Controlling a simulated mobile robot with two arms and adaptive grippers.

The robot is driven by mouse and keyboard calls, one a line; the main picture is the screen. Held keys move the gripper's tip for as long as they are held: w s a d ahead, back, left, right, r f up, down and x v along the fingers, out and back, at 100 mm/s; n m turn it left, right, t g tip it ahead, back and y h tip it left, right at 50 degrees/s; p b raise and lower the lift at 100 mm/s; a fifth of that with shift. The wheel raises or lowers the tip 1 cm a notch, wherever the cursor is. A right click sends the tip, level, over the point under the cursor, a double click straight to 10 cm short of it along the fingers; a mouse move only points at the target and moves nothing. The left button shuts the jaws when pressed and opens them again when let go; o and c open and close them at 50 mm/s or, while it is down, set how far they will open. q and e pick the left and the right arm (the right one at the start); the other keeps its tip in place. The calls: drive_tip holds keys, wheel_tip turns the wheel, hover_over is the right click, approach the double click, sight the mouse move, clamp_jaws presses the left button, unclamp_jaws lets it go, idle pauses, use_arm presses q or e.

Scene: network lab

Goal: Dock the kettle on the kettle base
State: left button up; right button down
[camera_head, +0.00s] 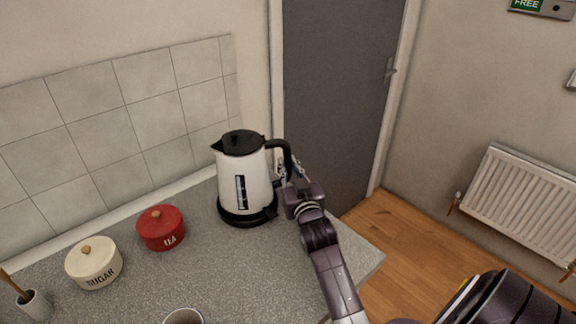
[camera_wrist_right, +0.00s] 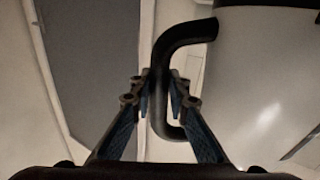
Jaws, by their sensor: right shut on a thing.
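The white kettle (camera_head: 245,178) with a black lid and black handle stands upright at the back right of the counter. The black kettle base (camera_head: 247,216) shows under it. The kettle appears to sit on the base; whether it is fully seated I cannot tell. My right gripper (camera_head: 287,170) is at the kettle's handle on its right side. In the right wrist view, the fingers (camera_wrist_right: 160,95) are shut around the upright part of the black handle (camera_wrist_right: 164,65), with the white kettle body (camera_wrist_right: 265,80) at right. My left gripper is not in view.
A red tea pot (camera_head: 161,232) and a cream sugar pot (camera_head: 94,264) stand left of the kettle, with a small utensil cup (camera_head: 35,305) beyond. A mug (camera_head: 184,317) is at the front edge of the picture. The grey counter (camera_head: 210,275) between is clear. A tiled wall (camera_head: 105,135) is behind.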

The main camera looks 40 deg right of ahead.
drive_tip(key=shift+r, duration=0.4)
drive_tip(key=shift+f, duration=0.75)
idle(0.4)
drive_tip(key=c, duration=2.1)
unclamp_jaws()
drive_tip(key=shift+s+f, duration=0.15)
drive_tip(key=shift+f, duration=0.3)
drive_tip(key=shift+r+p+v, duration=0.2)
drive_tip(key=shift+p+v, duration=0.15)
drive_tip(key=shift+v, duration=0.75)
drive_tip(key=shift+p+v, duration=0.65)
drive_tip(key=shift+v, duration=1.05)
drive_tip(key=p+v, duration=0.1)
drive_tip(key=v, duration=0.4)
drive_tip(key=shift+s+a, duration=0.1)
drive_tip(key=shift+s, duration=0.05)
